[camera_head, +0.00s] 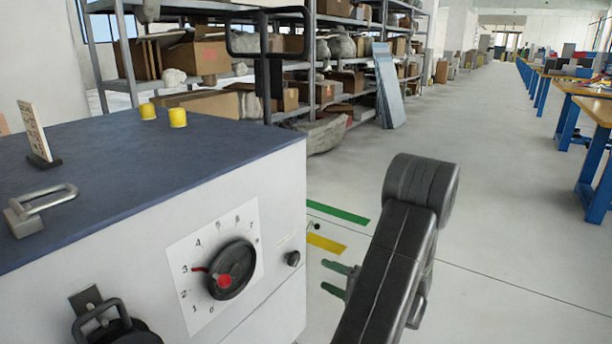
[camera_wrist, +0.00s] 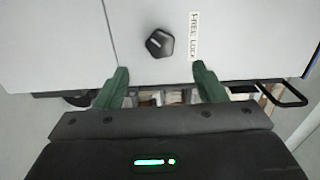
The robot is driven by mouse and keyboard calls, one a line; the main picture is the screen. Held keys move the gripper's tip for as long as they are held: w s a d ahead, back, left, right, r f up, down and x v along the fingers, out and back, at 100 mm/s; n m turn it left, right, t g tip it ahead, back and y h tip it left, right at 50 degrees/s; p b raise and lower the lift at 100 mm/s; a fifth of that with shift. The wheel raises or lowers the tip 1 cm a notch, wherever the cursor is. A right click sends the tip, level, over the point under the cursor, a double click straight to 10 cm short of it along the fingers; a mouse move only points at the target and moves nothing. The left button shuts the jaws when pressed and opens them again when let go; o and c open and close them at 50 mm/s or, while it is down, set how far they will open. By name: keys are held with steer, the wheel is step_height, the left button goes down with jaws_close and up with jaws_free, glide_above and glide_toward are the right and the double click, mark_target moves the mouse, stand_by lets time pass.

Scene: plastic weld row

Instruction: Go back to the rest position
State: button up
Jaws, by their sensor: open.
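My gripper (camera_head: 341,279) shows in the head view just right of the machine cabinet, with its green fingers apart and pointing left toward the cabinet side. In the wrist view my gripper (camera_wrist: 159,88) has its two green fingers spread wide with nothing between them. A dark knob (camera_wrist: 159,43) on the pale cabinet face lies beyond the fingertips, beside a label reading "FREE LOCK" (camera_wrist: 194,36). A similar small dark knob (camera_head: 293,258) shows in the head view on the front panel. The gripper looks apart from the knob.
The machine cabinet (camera_head: 150,245) fills the left, with a numbered dial (camera_head: 232,270) whose red mark is near 3. On its blue top are yellow caps (camera_head: 177,117) and a metal handle (camera_head: 42,208). Shelves (camera_head: 270,60) stand behind. The floor (camera_head: 500,230) to the right is clear up to workbenches (camera_head: 597,110).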

mark_target(296, 261)
steer(key=b+x, duration=0.2)
steer(key=x, duration=0.7)
steer(key=shift+w+a, duration=0.25)
steer(key=shift+a, duration=0.05)
steer(key=shift+d, duration=0.1)
